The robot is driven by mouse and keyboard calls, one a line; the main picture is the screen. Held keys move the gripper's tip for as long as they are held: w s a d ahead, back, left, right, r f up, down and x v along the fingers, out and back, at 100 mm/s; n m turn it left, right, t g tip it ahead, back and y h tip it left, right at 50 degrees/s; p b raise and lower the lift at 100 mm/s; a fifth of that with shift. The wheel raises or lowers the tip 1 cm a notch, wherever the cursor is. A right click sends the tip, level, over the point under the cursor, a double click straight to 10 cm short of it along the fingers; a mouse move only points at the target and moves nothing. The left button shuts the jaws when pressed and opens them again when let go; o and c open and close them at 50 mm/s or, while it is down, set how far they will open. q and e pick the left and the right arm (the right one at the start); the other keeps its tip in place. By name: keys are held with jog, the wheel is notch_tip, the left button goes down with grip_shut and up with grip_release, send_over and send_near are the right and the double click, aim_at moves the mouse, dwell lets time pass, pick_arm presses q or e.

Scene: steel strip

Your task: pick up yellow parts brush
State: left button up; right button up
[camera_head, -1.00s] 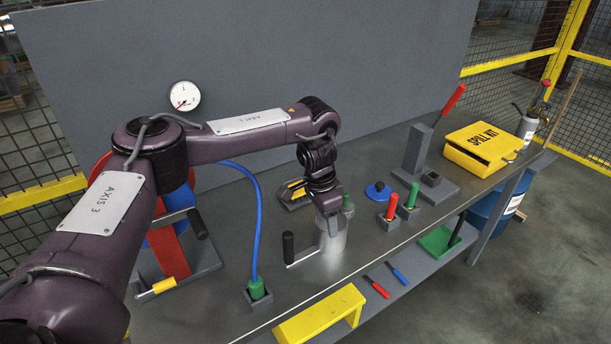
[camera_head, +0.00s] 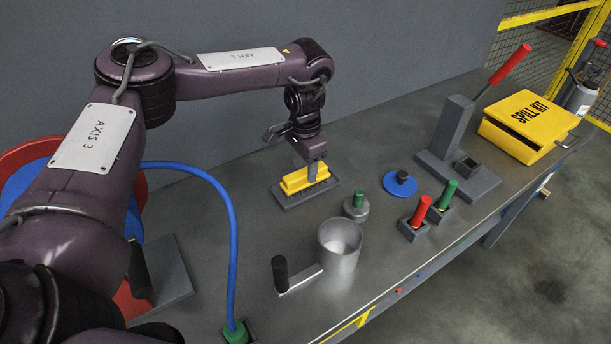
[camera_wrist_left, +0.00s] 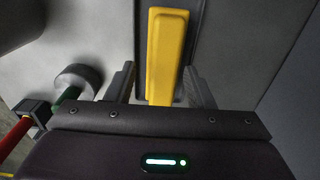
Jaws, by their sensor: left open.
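The yellow parts brush (camera_head: 296,181) lies on a dark grey base (camera_head: 290,203) on the steel bench, near the back panel. In the wrist view the brush (camera_wrist_left: 165,50) shows as a long yellow bar running between the fingers. My left gripper (camera_head: 313,172) points down over the brush in the head view, close above or around its handle. In the wrist view my left gripper (camera_wrist_left: 161,85) is open, with one finger on each side of the brush and a gap visible at the sides. Whether a finger touches it I cannot tell. My right gripper is not in view.
A metal cup (camera_head: 339,250) and a green-knobbed weight (camera_head: 356,206) stand in front of the brush. A blue disc (camera_head: 400,183), red (camera_head: 419,213) and green handles (camera_head: 447,194), a lever stand (camera_head: 450,130) and a yellow spill kit (camera_head: 525,125) stand to the right. A blue hose (camera_head: 232,230) arches at left.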

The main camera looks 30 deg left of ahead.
aim_at(305, 171)
pick_arm(q)
jog(key=f, duration=0.2)
jog(key=p, duration=0.1)
jog(key=shift+w+a+f, duration=0.1)
jog(key=shift+w+f, duration=0.15)
jog(key=shift+f, duration=0.15)
jog(key=shift+w+f, duration=0.15)
jog(key=shift+f, duration=0.9)
jog(key=c, duration=0.9)
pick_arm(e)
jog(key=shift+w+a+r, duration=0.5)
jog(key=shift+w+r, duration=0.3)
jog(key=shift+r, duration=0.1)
pick_arm(q)
jog(key=shift+r, duration=0.2)
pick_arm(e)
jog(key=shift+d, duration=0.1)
